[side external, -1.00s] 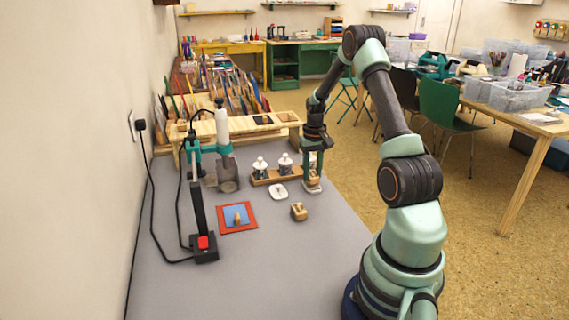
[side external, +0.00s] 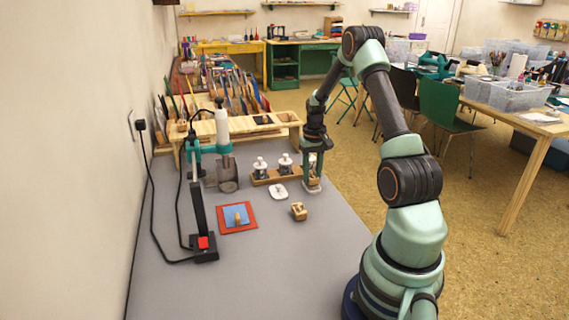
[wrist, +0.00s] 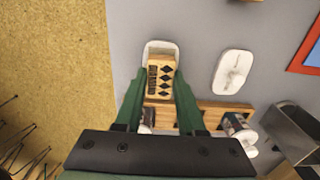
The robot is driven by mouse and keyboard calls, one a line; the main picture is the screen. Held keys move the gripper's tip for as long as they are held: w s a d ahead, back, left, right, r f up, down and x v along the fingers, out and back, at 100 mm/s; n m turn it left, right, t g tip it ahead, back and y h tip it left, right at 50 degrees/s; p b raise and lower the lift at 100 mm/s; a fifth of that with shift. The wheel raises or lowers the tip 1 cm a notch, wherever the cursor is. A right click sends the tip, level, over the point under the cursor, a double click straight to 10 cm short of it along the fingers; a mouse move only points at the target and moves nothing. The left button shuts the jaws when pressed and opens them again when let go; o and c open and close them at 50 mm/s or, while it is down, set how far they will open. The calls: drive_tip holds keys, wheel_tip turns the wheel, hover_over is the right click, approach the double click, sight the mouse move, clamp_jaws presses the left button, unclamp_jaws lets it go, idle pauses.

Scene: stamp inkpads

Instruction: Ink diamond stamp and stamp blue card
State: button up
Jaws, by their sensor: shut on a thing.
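A white oval lid (side external: 278,192) lies to the left, also in the wrist view (wrist: 233,70).
Another wooden block (side external: 298,212) lies on the table in front. A wooden rack (side external: 266,180) with white-capped jars stands beside my gripper. A stand with a black-handled tool (side external: 203,225) and cable is at left. The table front is clear.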

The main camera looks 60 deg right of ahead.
drive_tip(key=shift+f, duration=0.4)
idle(0.7)
drive_tip(key=shift+r, duration=3.55)
drive_tip(key=w+a+f+n, duration=0.1)
drive_tip(key=w+a+n, duration=0.5)
drive_tip(key=a, duration=0.5)
drive_tip(key=w+a+n, duration=0.3)
drive_tip(key=w+a, duration=0.5)
drive_tip(key=a, duration=0.3)
drive_tip(key=shift+s+f, duration=0.1)
drive_tip(key=shift+f, duration=2.75)
drive_tip(key=shift+f, duration=0.55)
